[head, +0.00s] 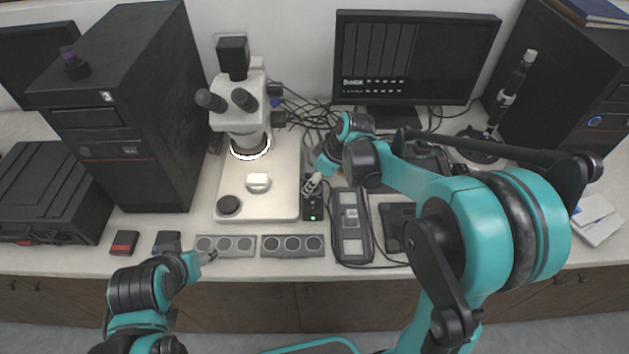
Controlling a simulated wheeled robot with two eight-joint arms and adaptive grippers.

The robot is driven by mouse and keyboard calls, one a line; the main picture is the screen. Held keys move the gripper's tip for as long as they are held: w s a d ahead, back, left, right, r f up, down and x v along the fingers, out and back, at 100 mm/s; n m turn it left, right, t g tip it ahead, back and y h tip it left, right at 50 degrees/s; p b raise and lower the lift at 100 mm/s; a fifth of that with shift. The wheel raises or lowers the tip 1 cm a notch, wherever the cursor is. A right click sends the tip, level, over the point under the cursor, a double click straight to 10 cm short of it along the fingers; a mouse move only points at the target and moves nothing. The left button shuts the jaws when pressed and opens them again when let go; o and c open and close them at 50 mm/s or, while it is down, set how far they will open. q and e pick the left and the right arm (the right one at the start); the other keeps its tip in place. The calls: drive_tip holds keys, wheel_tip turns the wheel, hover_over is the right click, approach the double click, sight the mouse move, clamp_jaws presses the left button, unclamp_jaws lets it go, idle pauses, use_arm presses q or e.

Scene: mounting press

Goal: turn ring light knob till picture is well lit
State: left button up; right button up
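The ring light (250,149) glows white under the head of the microscope (242,115). A small black control box (313,210) with a green lamp stands just right of the microscope base. My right gripper (312,184) reaches down to the back part of this box, and the knob there is hidden or too small to make out. Whether its fingers touch the knob or are closed on it cannot be told. The monitor (415,58) shows a dark grey picture with faint vertical lines. My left gripper (210,256) is low at the front edge of the bench, by a grey sample holder.
Two grey holders with round wells, a left one (226,239) and a right one (292,239), lie along the bench front. A long black device (351,226) lies right of the control box. Cables (305,110) tangle behind. A black tower (125,110) stands left.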

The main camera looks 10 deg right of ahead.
clamp_jaws()
drive_tip(key=shift+m, duration=0.4)
drive_tip(key=shift+s+a+m+t+h+p, duration=0.1)
drive_tip(key=shift+m+t+h+p, duration=0.35)
drive_tip(key=shift+m, duration=0.55)
drive_tip(key=m+h, duration=0.1)
drive_tip(key=m, duration=0.1)
drive_tip(key=shift+m+t+p, duration=0.25)
drive_tip(key=shift+m+p, duration=0.05)
drive_tip(key=shift+p, duration=0.05)
drive_tip(key=m+h, duration=0.1)
drive_tip(key=m, duration=0.2)
drive_tip(key=shift+a+m, duration=0.15)
drive_tip(key=shift+m, duration=0.15)
drive_tip(key=shift+m+h+p, duration=0.4)
drive_tip(key=shift+m+h, duration=0.25)
drive_tip(key=shift+m, duration=0.75)
